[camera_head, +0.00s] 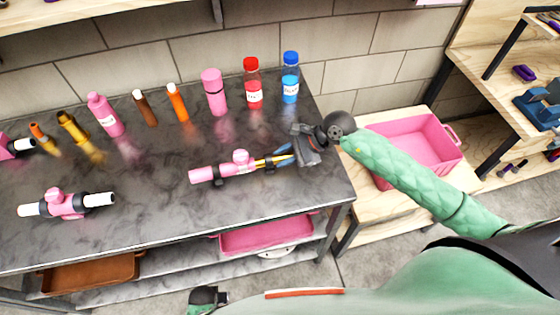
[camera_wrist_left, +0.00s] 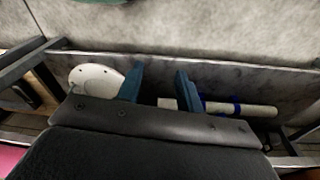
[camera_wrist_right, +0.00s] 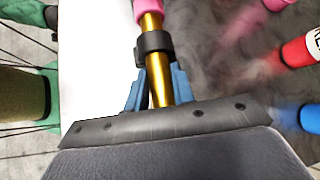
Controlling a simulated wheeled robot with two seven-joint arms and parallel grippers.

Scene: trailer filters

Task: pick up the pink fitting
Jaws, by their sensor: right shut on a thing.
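A pink fitting (camera_head: 240,158) with black collars and a gold end lies lengthwise over the right part of the dark table. My right gripper (camera_head: 284,156) is shut on its gold end. In the right wrist view the gold tube (camera_wrist_right: 153,70) runs between the blue fingers, with a black collar just beyond them. I cannot tell whether the fitting touches the table. Another pink fitting (camera_head: 68,204) with white ends is at the table's left. My left gripper (camera_wrist_left: 158,88) is open and empty near the lower shelf.
A row of bottles and tubes stands along the back, including a red-capped bottle (camera_head: 253,85) and a blue bottle (camera_head: 290,78). A pink bin (camera_head: 418,150) is on a wooden bench at right. A pink tray (camera_head: 265,237) and a brown tray (camera_head: 90,274) are underneath.

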